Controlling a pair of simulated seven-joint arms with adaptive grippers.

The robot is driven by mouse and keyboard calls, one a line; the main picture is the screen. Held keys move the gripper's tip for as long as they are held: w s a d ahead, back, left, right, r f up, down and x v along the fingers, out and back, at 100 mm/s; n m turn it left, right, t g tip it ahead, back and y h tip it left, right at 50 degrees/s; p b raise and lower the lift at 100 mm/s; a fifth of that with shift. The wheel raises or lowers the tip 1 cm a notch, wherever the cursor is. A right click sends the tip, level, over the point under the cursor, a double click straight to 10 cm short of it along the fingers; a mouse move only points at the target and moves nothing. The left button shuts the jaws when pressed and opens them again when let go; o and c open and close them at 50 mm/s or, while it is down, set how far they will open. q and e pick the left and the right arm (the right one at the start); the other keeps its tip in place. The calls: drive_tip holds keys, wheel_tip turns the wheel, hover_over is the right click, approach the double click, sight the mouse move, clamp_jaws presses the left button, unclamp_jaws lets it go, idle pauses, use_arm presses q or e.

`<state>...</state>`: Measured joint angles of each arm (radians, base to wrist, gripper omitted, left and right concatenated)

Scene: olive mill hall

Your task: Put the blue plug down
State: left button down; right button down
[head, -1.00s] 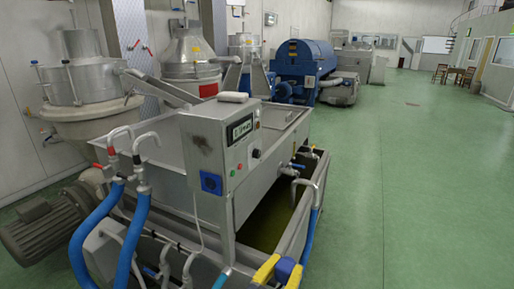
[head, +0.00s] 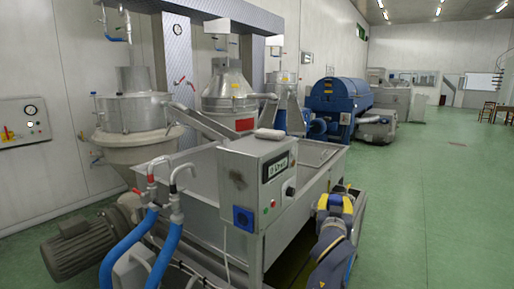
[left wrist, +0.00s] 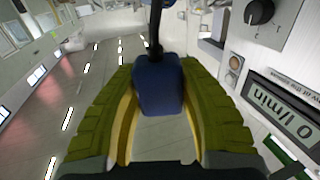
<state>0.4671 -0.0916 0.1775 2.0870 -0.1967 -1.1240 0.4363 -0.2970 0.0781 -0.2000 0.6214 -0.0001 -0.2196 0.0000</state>
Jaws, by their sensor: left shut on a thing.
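The blue plug (left wrist: 160,88) sits between the two ribbed yellow-green fingers of my left gripper in the left wrist view, with a black cable running from it. My left gripper (head: 335,203) is shut on it. In the head view the gripper is held to the right of the grey control box (head: 262,172), over the tank's near right side. The plug is hard to make out there. A blue socket (head: 243,219) is on the box's front, apart from the gripper. My right gripper is not in view.
The box's display (left wrist: 284,108) and black knob (left wrist: 259,12) show close to the gripper in the left wrist view. A pale object (head: 268,133) lies on top of the box. Blue hoses (head: 128,250) stand at the left. Green floor (head: 440,200) at the right is clear.

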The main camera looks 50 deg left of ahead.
use_arm(q)
drive_tip(key=w+a+r+n+g+y, duration=0.2)
drive_tip(key=a+r+n+g+y, duration=0.15)
drive_tip(key=a+r, duration=0.7)
wheel_tip(320, 180, up, 29)
drive_tip(key=n+g+y, duration=0.5)
drive_tip(key=n+g, duration=0.2)
drive_tip(key=g, duration=0.3)
hover_over(255, 145)
drive_tip(key=shift+t, duration=0.25)
drive_tip(key=f, duration=1.9)
drive_tip(key=shift+w+a+f, duration=0.1)
drive_tip(key=shift+w, duration=0.1)
drive_tip(key=shift+f, duration=0.55)
drive_tip(key=c, duration=1)
unclamp_jaws()
drive_tip(key=shift+o, duration=0.2)
